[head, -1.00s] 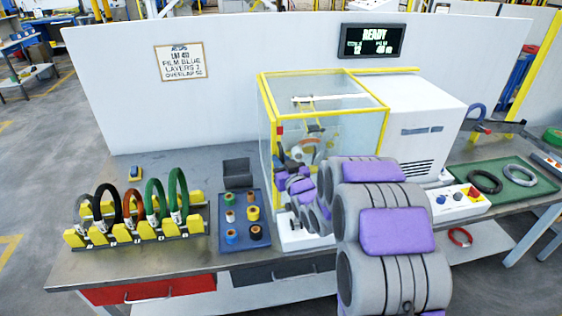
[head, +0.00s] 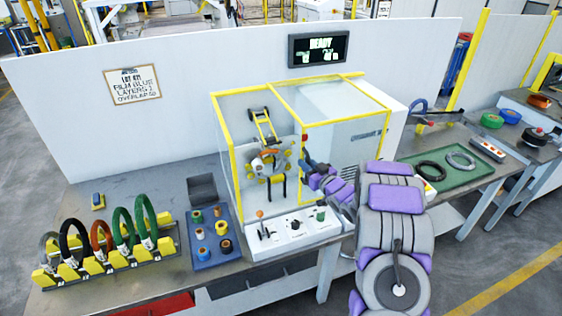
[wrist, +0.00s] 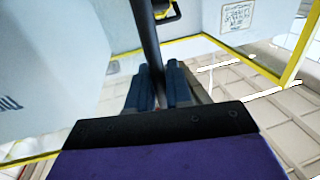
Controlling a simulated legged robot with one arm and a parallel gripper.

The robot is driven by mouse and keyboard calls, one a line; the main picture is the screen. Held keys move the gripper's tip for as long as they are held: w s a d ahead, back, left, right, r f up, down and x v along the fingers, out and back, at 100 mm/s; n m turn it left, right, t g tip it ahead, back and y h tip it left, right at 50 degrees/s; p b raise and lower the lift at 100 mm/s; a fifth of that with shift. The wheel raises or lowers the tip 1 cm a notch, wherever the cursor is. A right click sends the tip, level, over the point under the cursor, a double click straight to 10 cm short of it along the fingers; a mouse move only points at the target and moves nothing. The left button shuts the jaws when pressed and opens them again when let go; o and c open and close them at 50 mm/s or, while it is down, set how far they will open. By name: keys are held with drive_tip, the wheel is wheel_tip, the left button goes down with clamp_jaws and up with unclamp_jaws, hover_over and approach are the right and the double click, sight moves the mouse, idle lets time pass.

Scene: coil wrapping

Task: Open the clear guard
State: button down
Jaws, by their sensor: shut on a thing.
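The clear guard (head: 345,140) is a yellow-edged transparent cover on the machine in the head view. It stands at the right, beside the white cabinet, and the wrapping head (head: 270,162) shows to its left inside a yellow frame. My gripper (head: 307,170) is at the guard's lower left edge, with my arm in front of its lower right part. In the wrist view, my gripper's blue-grey fingers (wrist: 158,85) are closed around a dark upright bar (wrist: 145,35), which looks like the guard's handle. The grip point is small in the head view.
A control panel (head: 290,228) with a lever and knobs lies below the opening. A blue tray of tape rolls (head: 207,260) and a rack of coils (head: 50,275) stand at left. A green tray (head: 470,176) with rings is at right. A READY display (head: 318,50) hangs behind.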

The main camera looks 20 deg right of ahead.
drive_tip(key=d+p, duration=0.4)
drive_tip(key=d, duration=0.8)
drive_tip(key=shift+d, duration=0.1)
drive_tip(key=c, duration=1.2)
unclamp_jaws()
drive_tip(key=s+d, duration=0.1)
drive_tip(key=s, duration=0.7)
drive_tip(key=s+d, duration=0.2)
drive_tip(key=s, duration=0.7)
drive_tip(key=shift+d, duration=0.3)
drive_tip(key=shift+f, duration=0.1)
